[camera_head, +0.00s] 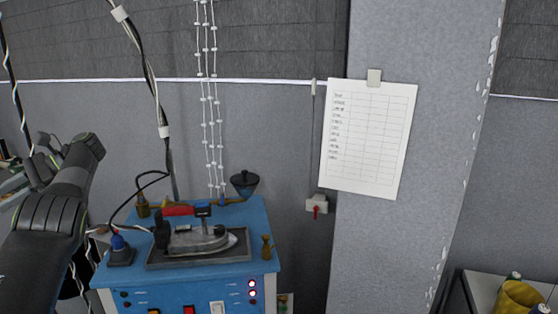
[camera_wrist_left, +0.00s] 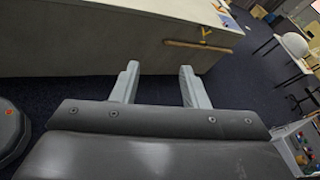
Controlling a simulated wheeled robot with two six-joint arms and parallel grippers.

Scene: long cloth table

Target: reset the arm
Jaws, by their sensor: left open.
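My right gripper does not show in either view.
A blue cabinet (camera_head: 196,283) carries an iron (camera_head: 200,240) on a dark tray. A paper chart (camera_head: 368,138) hangs on a grey pillar (camera_head: 432,120). A yellow item (camera_head: 518,297) stands at lower right. A wooden bar (camera_wrist_left: 198,46) juts near the table side.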

